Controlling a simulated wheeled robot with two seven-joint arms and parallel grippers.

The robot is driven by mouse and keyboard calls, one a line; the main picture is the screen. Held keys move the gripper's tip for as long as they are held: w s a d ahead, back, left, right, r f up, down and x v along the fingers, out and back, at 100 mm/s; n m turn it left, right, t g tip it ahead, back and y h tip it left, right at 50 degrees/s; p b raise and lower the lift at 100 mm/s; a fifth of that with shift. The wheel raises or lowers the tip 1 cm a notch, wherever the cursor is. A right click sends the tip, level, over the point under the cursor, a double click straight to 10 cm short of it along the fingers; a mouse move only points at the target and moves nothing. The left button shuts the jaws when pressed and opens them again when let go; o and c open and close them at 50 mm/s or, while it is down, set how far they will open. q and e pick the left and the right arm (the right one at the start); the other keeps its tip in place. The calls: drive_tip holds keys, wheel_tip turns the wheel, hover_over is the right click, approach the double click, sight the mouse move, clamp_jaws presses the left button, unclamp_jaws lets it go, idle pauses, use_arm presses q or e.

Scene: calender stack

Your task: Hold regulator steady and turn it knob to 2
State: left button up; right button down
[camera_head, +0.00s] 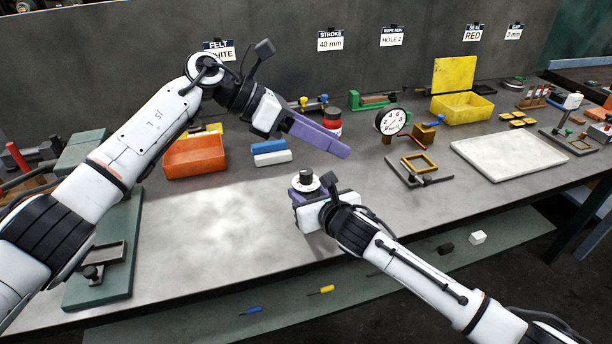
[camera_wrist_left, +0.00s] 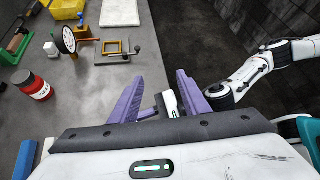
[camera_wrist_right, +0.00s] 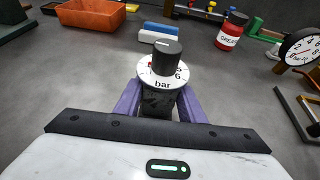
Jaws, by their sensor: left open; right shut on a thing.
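The regulator has a black knob (camera_wrist_right: 167,52) above a white dial (camera_wrist_right: 163,82) marked "bar", with a "6" readable at its right; the knob's setting is unclear. In the head view the regulator's dial (camera_head: 306,184) is upright near the table's front edge. My right gripper (camera_head: 303,199) is shut on the regulator's dark body below the dial; its purple fingers flank it in the right wrist view (camera_wrist_right: 158,100). My left gripper (camera_head: 342,150) is open and empty, above and behind the regulator, apart from it. In the left wrist view its fingers (camera_wrist_left: 158,78) spread, with part of my right gripper between them.
An orange bin (camera_head: 195,156), blue and white blocks (camera_head: 271,152), a red grease jar (camera_head: 332,122) and a round gauge (camera_head: 391,122) stand behind. A white tray (camera_head: 508,153) lies at right.

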sight(307, 175)
use_arm(q)
drive_tip(key=a+f+n+t+h, duration=0.2)
drive_tip(key=a+f+t+h, duration=0.2)
drive_tip(key=a+f+t, duration=0.7)
drive_tip(key=w+d+g, duration=0.1)
drive_tip(key=w+d, duration=0.1)
drive_tip(key=w+d+f+g, duration=0.1)
drive_tip(key=w+d, duration=0.1)
drive_tip(key=w+d+f+g, duration=0.1)
drive_tip(key=w+d, duration=0.1)
drive_tip(key=d, duration=0.1)
drive_tip(key=c, duration=1.1)
drive_tip(key=shift+o, duration=0.2)
drive_tip(key=shift+d+g, duration=0.1)
drive_tip(key=shift+g, duration=0.2)
drive_tip(key=shift+f+m, duration=0.1)
drive_tip(key=shift+m, duration=0.2)
